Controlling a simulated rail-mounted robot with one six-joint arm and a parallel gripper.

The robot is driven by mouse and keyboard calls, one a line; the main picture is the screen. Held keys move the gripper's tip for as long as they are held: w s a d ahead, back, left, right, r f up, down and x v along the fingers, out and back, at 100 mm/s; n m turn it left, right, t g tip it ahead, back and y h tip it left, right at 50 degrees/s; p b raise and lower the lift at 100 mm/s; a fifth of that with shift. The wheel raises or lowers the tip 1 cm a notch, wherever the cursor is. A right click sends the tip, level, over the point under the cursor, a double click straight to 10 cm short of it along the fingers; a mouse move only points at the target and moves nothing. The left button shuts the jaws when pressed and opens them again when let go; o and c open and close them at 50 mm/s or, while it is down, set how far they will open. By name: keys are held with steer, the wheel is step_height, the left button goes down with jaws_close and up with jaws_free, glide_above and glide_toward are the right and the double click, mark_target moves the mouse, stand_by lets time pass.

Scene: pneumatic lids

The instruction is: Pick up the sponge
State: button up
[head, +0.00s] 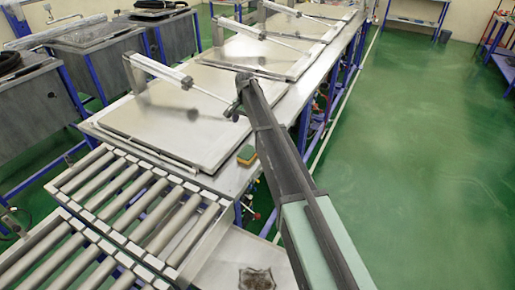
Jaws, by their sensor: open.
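The sponge (247,155) is a small block, green with a yellow part. It lies on the metal table near its right edge, just past the corner of the flat lid. My arm reaches up from the lower right. My gripper (234,110) is a small dark shape at the arm's far end, above the lid's right edge. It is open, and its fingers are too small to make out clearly. It is apart from the sponge, higher up in the picture.
A large metal lid (165,120) with a pneumatic cylinder (158,70) lies left of the sponge. More lids stand behind it. A roller conveyor (140,205) is in front. Dark bins (35,110) stand at left. The green floor (420,150) at right is clear.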

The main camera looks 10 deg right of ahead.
steer(key=b, duration=0.2)
glide_above(248, 151)
step_height(248, 151, down, 4)
step_height(248, 151, down, 14)
steer(key=b, duration=1.4)
steer(key=shift+s+a+r, duration=0.1)
steer(key=shift+r+p, duration=0.25)
steer(key=shift+p, duration=0.05)
steer(key=c, duration=1)
steer(key=shift+r, duration=0.1)
step_height(248, 151, up, 20)
steer(key=p, duration=2)
